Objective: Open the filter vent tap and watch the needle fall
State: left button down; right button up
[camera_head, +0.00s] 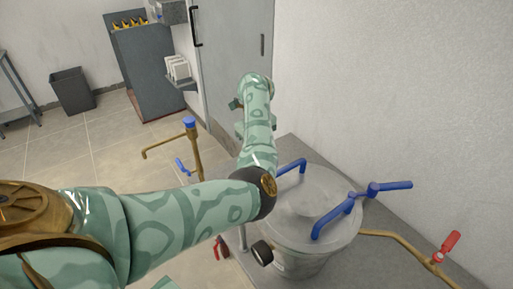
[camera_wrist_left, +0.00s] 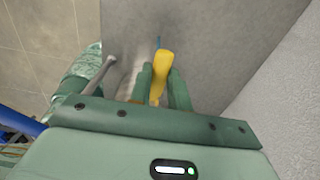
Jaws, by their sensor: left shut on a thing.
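In the left wrist view my left gripper (camera_wrist_left: 160,85) is shut on a yellow tap handle (camera_wrist_left: 164,66), with a green finger on each side of it. The handle stands roughly lengthwise between the fingers; how far it is turned I cannot tell. In the head view my left arm reaches away across the scene and hides its gripper and the yellow handle. A grey metal vessel (camera_head: 310,188) with a round lid, likely the filter, stands right of the arm. A small round black-rimmed part (camera_head: 262,252), perhaps the gauge, sits at its front; no needle shows. My right gripper is out of view.
Blue handles (camera_head: 335,215) stick up around the vessel lid. A brass pipe with a red-handled valve (camera_head: 447,246) runs right. A brass pipe with a blue knob (camera_head: 190,123) stands left of my arm. A grey cabinet (camera_head: 235,60) and wall close off the back; tiled floor is open left.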

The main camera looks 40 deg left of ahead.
pick_arm(q)
jog(key=c, duration=1.6)
grip_release()
jog(key=shift+a, duration=0.1)
notch_tip(320, 180, up, 16)
jog(key=p, duration=0.5)
jog(key=shift+r, duration=0.2)
